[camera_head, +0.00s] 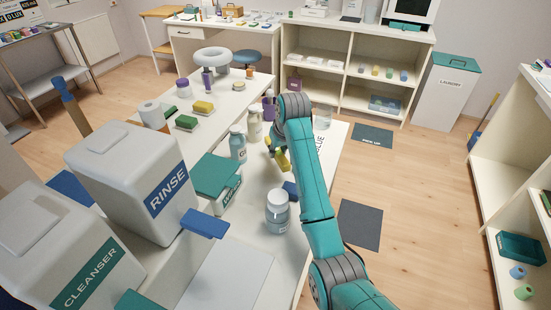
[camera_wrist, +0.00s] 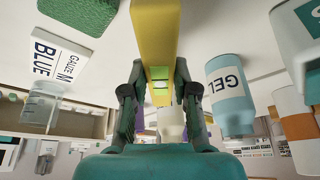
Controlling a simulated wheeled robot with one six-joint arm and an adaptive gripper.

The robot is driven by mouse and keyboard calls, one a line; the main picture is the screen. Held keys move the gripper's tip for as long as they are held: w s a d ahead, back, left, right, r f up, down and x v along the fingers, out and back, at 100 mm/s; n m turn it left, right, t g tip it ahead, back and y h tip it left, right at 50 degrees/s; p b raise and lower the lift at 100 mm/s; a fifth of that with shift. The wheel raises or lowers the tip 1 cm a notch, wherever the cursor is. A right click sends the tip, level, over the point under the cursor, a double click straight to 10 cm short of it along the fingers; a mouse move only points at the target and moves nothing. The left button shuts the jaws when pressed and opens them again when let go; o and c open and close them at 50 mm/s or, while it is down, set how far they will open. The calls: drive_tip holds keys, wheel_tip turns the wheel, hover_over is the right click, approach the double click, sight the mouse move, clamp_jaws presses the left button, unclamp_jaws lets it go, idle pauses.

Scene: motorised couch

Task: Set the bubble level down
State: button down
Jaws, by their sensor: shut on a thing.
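The yellow bubble level (camera_head: 283,161) with its small green vial is in my gripper (camera_head: 274,147), over the white table on the left of my arm. In the wrist view the level (camera_wrist: 155,40) stands between the two dark fingers of my gripper (camera_wrist: 159,95), which are shut on it. The vial (camera_wrist: 160,85) faces the camera. I cannot tell whether the level touches the table top. My arm hides part of the table around it in the head view.
A GEL bottle (camera_wrist: 230,95) stands close beside the level. A gauze mat card marked BLUE (camera_wrist: 60,55) and a green block (camera_wrist: 80,12) also lie near. A capped jar (camera_head: 277,212) and a teal-lidded box (camera_head: 217,180) stand nearer in the head view.

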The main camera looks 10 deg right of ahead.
sight(277, 167)
drive_tip(key=shift+f, duration=2.2)
drive_tip(key=c, duration=0.9)
unclamp_jaws()
drive_tip(key=shift+f, duration=0.15)
drive_tip(key=v, duration=1.1)
drive_tip(key=shift+r, duration=0.25)
drive_tip(key=shift+o, duration=0.5)
drive_tip(key=shift+r, duration=0.2)
drive_tip(key=shift+x, duration=6.05)
